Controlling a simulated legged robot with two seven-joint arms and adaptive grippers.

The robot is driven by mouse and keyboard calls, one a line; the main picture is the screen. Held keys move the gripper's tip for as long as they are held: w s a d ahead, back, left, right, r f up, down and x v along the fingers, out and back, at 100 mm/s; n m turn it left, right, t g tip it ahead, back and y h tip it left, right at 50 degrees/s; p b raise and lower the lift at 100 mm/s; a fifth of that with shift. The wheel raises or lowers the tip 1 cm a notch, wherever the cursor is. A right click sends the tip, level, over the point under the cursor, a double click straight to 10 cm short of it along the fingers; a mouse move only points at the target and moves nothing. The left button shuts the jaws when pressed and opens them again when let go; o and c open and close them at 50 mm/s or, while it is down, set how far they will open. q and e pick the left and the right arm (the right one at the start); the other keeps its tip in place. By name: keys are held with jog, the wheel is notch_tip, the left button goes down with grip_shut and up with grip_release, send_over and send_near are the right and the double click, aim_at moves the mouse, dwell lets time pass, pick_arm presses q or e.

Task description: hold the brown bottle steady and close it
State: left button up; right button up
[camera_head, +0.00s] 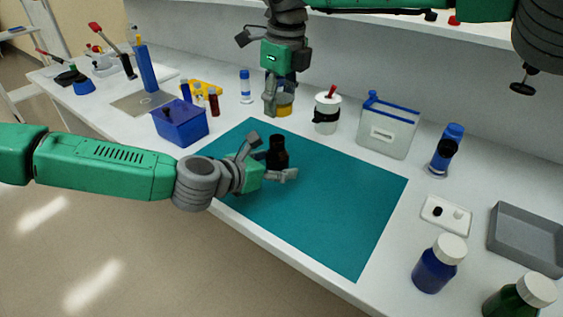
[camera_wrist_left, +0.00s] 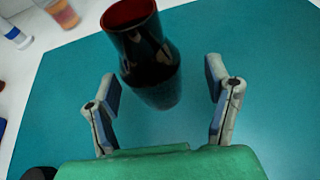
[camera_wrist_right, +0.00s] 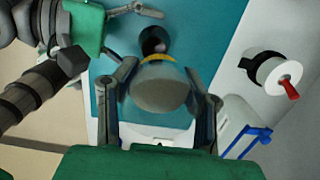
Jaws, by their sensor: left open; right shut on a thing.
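The brown bottle (camera_head: 277,153) stands dark and upright on the teal mat. In the left wrist view the bottle (camera_wrist_left: 150,60) shows an open, reddish-brown mouth. My left gripper (camera_head: 270,162) is open at the bottle; in the left wrist view its fingers flank the bottle's lower part, with gaps on both sides. My right gripper (camera_head: 280,105) is above and behind the bottle. In the right wrist view it is shut on a round grey thing with a yellow edge (camera_wrist_right: 160,90); I cannot tell what it is. No separate cap is clearly visible.
A white jar with a red top (camera_head: 327,112), a clear bin (camera_head: 388,130) and a blue box (camera_head: 181,124) stand around the mat (camera_head: 340,215). White-capped bottles (camera_head: 437,265) and a grey tray (camera_head: 525,240) are at the right. The mat's right part is clear.

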pick_arm(q)
jog(key=shift+w+d+f, duration=0.1)
jog(key=shift+w+f, duration=0.2)
jog(key=shift+w, duration=0.15)
pick_arm(e)
jog(key=shift+a, duration=0.35)
pick_arm(q)
jog(key=shift+w+a+f, duration=0.2)
jog(key=shift+w+a, duration=0.05)
jog(key=shift+w, duration=0.15)
jog(key=shift+d, duration=0.55)
jog(key=shift+c, duration=0.5)
jog(key=shift+d, duration=0.2)
jog(key=c, duration=0.7)
pick_arm(e)
jog(key=shift+d, duration=0.15)
pick_arm(q)
grip_shut()
jog(key=shift+a, duration=0.15)
pick_arm(e)
jog(key=shift+f, duration=0.1)
pick_arm(q)
jog(key=shift+a, duration=0.45)
jog(key=shift+d, duration=0.5)
pick_arm(e)
jog(key=f, duration=0.4)
jog(key=shift+s+a+f, duration=0.2)
jog(key=shift+a+f, duration=0.1)
